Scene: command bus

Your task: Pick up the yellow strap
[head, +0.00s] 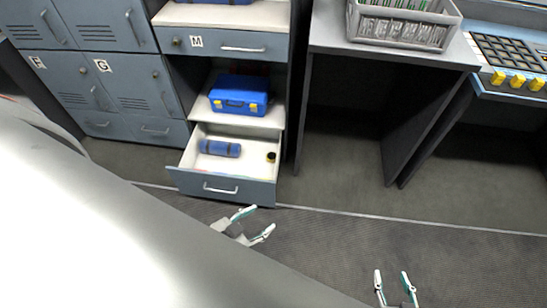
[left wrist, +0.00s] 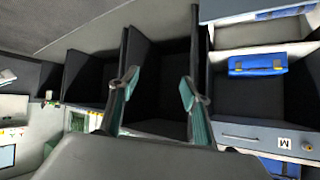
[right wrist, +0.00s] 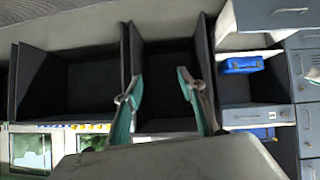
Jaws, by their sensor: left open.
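A small dark item with a touch of yellow (head: 271,157) lies at the right side of the open drawer (head: 187,158) in the head view. It may be the yellow strap, but it is too small to be sure. No other strap shows in any view. My left gripper (head: 257,221) is open and empty, in front of the drawer and toward the picture's bottom. It also shows open in the left wrist view (left wrist: 160,80). My right gripper (head: 391,274) is open and empty, farther right over the floor. It also shows open in the right wrist view (right wrist: 152,85).
A blue roll (head: 220,148) lies in the same drawer. A blue case (head: 239,95) with yellow latches sits on the shelf above. Grey lockers (head: 130,75) stand left. A grey crate (head: 405,28) sits on a desk at right. The floor (head: 330,240) before the drawer is clear.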

